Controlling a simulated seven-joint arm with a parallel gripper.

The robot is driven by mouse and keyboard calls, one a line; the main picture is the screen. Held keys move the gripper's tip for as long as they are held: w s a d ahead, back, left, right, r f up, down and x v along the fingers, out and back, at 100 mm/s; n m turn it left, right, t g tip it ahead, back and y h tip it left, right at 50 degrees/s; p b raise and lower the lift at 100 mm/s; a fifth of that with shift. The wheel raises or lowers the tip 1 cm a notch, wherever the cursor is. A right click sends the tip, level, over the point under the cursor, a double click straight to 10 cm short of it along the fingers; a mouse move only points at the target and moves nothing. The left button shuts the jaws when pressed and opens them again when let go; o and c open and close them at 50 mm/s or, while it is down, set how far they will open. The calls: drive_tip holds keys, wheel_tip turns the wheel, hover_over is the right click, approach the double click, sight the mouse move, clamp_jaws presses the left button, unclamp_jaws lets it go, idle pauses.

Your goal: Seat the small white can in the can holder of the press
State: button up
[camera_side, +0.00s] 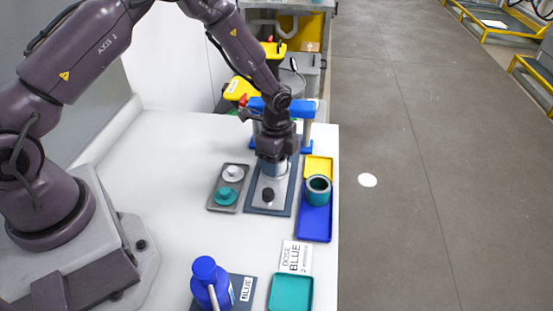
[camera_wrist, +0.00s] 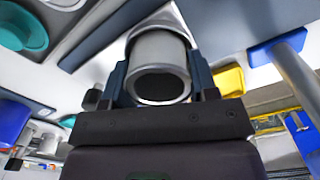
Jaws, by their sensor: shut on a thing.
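The small white can (camera_side: 274,169) looks pale grey-white and is upright below my gripper (camera_side: 276,155), over the press base. My gripper is shut on it. In the wrist view the can (camera_wrist: 161,52) is between the two fingers of my gripper (camera_wrist: 160,84), its dark open mouth facing the camera. The press (camera_side: 284,108) has a blue crossbar on posts and a dark base with a grey plate. A pale rounded surface, perhaps the can holder (camera_wrist: 172,15), shows behind the can's far end. I cannot tell whether the can touches it or is inside it.
A grey tray (camera_side: 213,203) with a white and a teal lid is left of the press. A blue and yellow tray (camera_side: 314,226) with a teal can (camera_side: 318,190) is right. A blue bottle (camera_side: 209,281) and teal tray (camera_side: 291,293) are in front.

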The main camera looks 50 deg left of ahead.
drive_tip(key=o, duration=1)
drive_tip(key=o, duration=0.3)
drive_tip(key=shift+r, duration=0.1)
wheel_tip(320, 180, up, 7)
drive_tip(key=shift+r, duration=0.2)
idle(1.1)
